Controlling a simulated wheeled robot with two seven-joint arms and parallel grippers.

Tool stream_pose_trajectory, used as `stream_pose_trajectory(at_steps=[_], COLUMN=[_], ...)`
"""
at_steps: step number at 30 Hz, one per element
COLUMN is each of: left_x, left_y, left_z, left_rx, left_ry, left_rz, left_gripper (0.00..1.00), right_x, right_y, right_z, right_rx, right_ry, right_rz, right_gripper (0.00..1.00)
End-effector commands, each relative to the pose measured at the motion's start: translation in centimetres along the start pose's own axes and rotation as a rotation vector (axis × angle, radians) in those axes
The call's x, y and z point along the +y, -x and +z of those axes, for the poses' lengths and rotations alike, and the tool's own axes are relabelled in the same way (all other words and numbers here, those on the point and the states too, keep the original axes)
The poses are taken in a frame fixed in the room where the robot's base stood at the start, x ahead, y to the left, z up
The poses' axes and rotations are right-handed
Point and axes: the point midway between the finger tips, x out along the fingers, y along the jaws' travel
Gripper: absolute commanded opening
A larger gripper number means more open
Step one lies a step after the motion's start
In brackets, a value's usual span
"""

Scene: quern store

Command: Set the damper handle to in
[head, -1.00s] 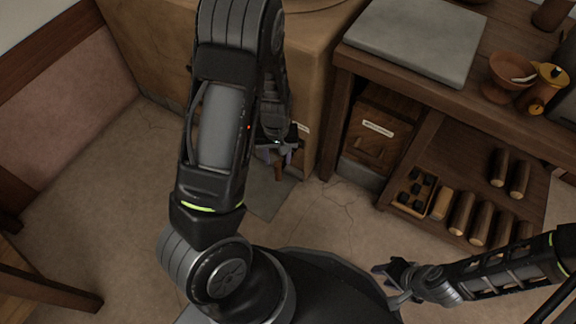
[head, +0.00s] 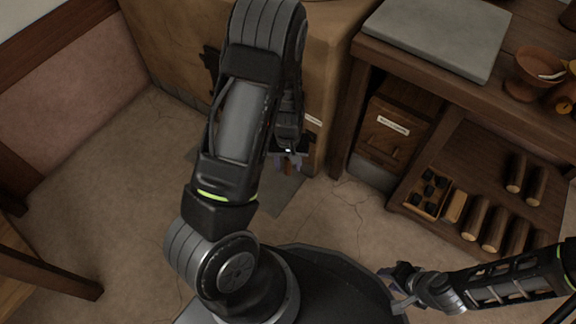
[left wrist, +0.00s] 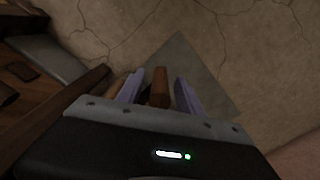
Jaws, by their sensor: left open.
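A small brown wooden piece, which looks like the damper handle (head: 287,167), shows low at the front of the tan plastered block in the head view. In the left wrist view the brown handle (left wrist: 159,86) lies in the gap between the two pale violet fingers. My left gripper (head: 289,161) is open around it, with a visible gap on either side in the wrist view. The handle's mount is mostly hidden by my left arm and gripper. My right gripper (head: 399,287) is empty, low at the right, with its fingers apart.
The tan block (head: 335,45) carries a small pale label (head: 313,121). A grey plate (head: 288,200) lies on the floor below. A wooden bench with a labelled drawer (head: 388,140) and a shelf of wooden rollers (head: 475,218) stands right. Floor at left is clear.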

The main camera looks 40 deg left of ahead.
Motion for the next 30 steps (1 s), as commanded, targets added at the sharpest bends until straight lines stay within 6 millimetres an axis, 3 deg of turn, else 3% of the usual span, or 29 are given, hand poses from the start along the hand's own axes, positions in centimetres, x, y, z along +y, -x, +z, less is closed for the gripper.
stream_pose_trajectory(at_steps=[8,24,30], left_x=[0.01,-0.21,-0.35], left_y=[-0.15,-0.14,-0.15], left_z=[-0.02,-0.06,-0.09], left_rx=[0.001,0.001,0.001], left_ry=[0.0,0.003,0.005], left_rz=[0.0,-0.002,-0.004], left_gripper=[0.43,0.0,0.0], right_x=[-0.01,0.0,0.0], right_y=[-0.04,-0.03,-0.03], right_z=[-0.05,-0.05,-0.06], right_rx=[0.001,0.002,0.002], right_ry=[0.0,0.0,0.0], right_rz=[0.0,0.0,0.0], right_gripper=[0.36,0.36,0.36])
